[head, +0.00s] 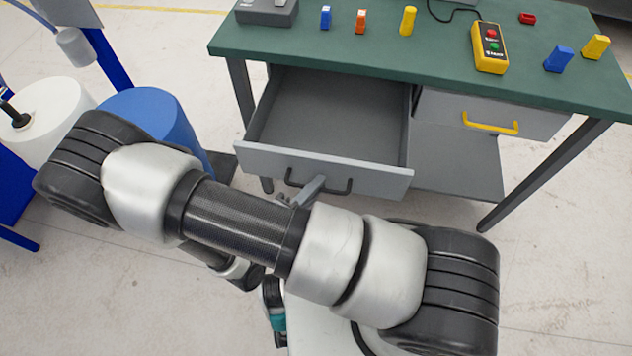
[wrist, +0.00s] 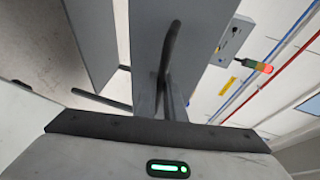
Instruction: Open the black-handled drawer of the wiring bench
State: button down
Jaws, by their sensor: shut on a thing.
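The grey drawer (head: 375,175) on the left of the wiring bench (head: 400,62) stands pulled well out in the head view, and its empty inside shows. Its black handle (head: 346,187) is a bar on the drawer front. My gripper (head: 309,189) is at the middle of this handle and shut on it. My arm crosses in front and hides most of the gripper's body. In the wrist view the gripper's fingers (wrist: 168,98) are close together at the dark handle (wrist: 171,45), against grey panels.
A second drawer with a yellow handle (head: 491,123) is shut on the right. Small coloured blocks and a yellow control box (head: 489,47) are on the green top. A blue drum (head: 150,112) and a white drum (head: 48,105) stand left.

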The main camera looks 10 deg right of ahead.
jog(key=c, duration=2.1)
grip_release()
jog(key=v, duration=1.7)
jog(key=shift+s+a+r, duration=0.1)
jog(key=shift+s+a, duration=0.1)
